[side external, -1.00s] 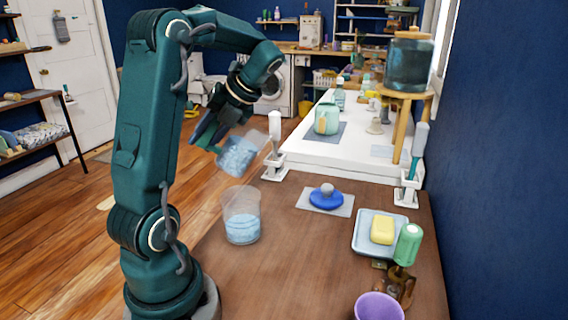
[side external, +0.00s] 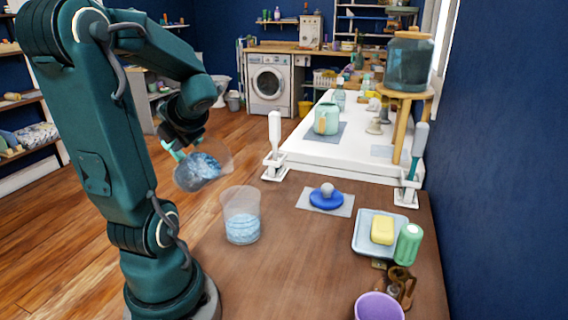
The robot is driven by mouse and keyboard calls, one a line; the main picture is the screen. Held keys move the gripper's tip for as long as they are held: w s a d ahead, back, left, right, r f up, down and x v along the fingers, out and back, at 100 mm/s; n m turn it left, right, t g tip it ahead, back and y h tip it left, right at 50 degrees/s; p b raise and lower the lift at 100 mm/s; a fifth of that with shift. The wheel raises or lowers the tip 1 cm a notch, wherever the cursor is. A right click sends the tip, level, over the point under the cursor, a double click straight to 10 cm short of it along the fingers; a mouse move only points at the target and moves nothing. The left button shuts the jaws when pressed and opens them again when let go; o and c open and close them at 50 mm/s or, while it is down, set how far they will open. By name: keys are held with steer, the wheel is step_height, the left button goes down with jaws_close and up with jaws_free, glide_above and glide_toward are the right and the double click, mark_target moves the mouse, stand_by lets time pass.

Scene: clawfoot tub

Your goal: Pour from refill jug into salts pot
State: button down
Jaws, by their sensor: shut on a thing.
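My gripper (side external: 178,150) is shut on a clear refill jug (side external: 225,158), at the left of centre in the side external view. The jug is tilted, with blue grains in it, and hangs above and left of the clear salts pot (side external: 240,204). The two are apart. The salts pot stands upright on the brown table and holds pale blue grains in its lower half. No stream of grains shows between them. A blue lid with a grey knob (side external: 327,194) lies on a grey mat right of the pot.
On the brown table (side external: 290,270) are a tray (side external: 365,243) with yellow soap, a green bottle (side external: 408,244) and a purple cup (side external: 379,307). A white surface behind bears a mint jug (side external: 327,118). White holders (side external: 275,166) stand at its near corners. The table's middle is clear.

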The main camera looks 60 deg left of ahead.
mark_target(192, 157)
step_height(192, 157, down, 3)
steer(key=shift+r, duration=0.2)
steer(key=shift+w+d, duration=0.1)
steer(key=shift+w, duration=0.1)
steer(key=shift+w+d+r+y, duration=0.15)
steer(key=shift+r+y, duration=0.2)
steer(key=shift+y, duration=0.05)
steer(key=shift+w+d+r+m+g+y, duration=0.2)
steer(key=shift+r+g+y, duration=0.15)
steer(key=shift+r, duration=0.2)
steer(key=shift+w+d+r+m+g+y, duration=0.2)
steer(key=shift+r+g+y, duration=0.15)
steer(key=shift+r, duration=0.15)
steer(key=shift+s+r, duration=0.1)
steer(key=shift+r, duration=0.05)
steer(key=shift+f, duration=0.6)
steer(key=shift+w+d+r+m+g+y, duration=0.15)
steer(key=shift+w+d+r+g+y, duration=0.2)
steer(key=shift+w+r+y, duration=0.15)
steer(key=shift+w+d+r+m+g+y, duration=0.15)
steer(key=shift+w+d+r+g+y, duration=0.1)
steer(key=shift+d+r+g+y, duration=0.25)
